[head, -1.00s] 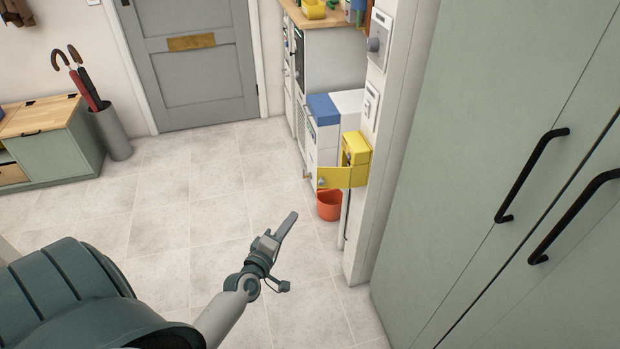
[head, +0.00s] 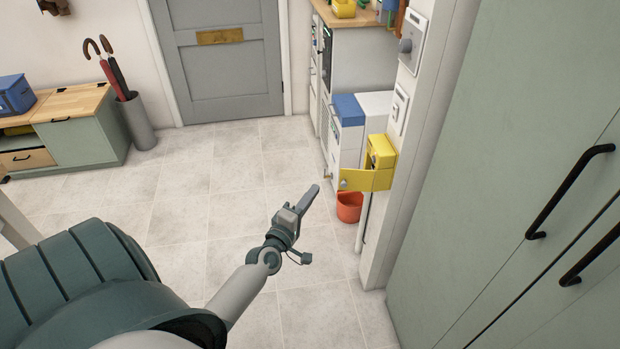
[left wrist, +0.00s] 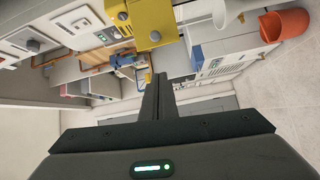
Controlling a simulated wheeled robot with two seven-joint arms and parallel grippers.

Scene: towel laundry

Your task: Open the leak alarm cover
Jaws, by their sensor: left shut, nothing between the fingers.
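The leak alarm is a yellow box (head: 381,152) on the white wall in the head view. Its yellow cover (head: 365,179) stands swung out from the box toward the left, with a small grey knob near its free edge. My left gripper (head: 310,198) is in front of the cover, to its lower left, apart from it. Its fingers are shut and empty. In the left wrist view the yellow box (left wrist: 155,18) shows at the top, beyond the shut fingertips (left wrist: 160,78). My right gripper is not in view.
An orange bucket (head: 349,207) hangs or stands below the cover. Green cabinet doors (head: 500,200) with black handles fill the right. A grey door (head: 222,75), a bench (head: 75,130) and an umbrella stand (head: 137,122) are at the back. The tiled floor between is clear.

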